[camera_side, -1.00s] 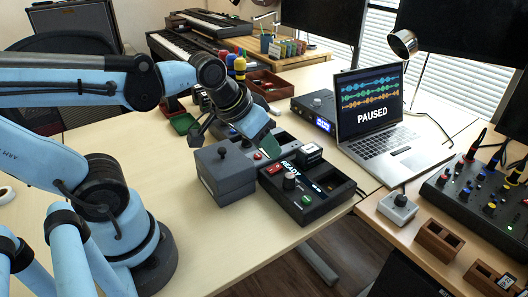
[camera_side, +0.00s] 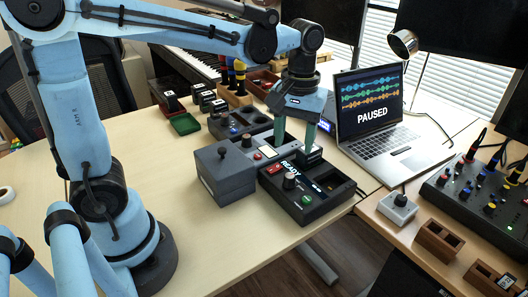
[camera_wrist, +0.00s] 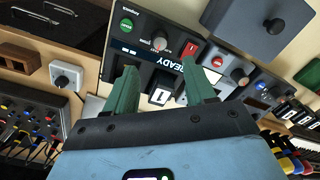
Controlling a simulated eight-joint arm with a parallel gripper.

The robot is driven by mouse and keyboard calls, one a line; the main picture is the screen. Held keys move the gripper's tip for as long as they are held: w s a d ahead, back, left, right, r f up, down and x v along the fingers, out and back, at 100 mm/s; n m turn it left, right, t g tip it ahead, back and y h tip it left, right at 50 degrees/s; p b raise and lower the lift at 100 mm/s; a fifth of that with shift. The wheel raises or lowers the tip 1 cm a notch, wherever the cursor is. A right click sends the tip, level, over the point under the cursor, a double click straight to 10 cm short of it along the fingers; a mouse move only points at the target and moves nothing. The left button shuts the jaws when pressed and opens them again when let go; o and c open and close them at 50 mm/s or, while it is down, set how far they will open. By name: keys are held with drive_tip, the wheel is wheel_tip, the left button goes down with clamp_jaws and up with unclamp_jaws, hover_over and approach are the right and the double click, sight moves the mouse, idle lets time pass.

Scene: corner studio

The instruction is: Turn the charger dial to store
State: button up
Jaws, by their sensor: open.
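The charger (camera_side: 320,207) is a black box on the desk with a red switch, a green button and a lit READY label. Its round dial (camera_side: 289,182) stands on the front part; the setting cannot be read. It also shows in the wrist view (camera_wrist: 160,44). A small block marked 1 (camera_wrist: 162,88) sits at the charger's back edge. My gripper (camera_side: 297,140) points down above the back of the charger, behind the dial. In the wrist view its two green fingers (camera_wrist: 160,90) are apart, with the block appearing between them. Whether they touch it cannot be told.
A grey box with a knob (camera_side: 228,178) stands directly left of the charger. Another grey control box (camera_side: 262,155) is behind it. The laptop (camera_side: 380,140) reading PAUSED is to the right.

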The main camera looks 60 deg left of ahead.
sight(290, 175)
wheel_tip(290, 175, down, 10)
drive_tip(key=shift+a+r, duration=0.1)
drive_tip(key=shift+a, duration=0.05)
idle(0.3)
clamp_jaws()
idle(0.4)
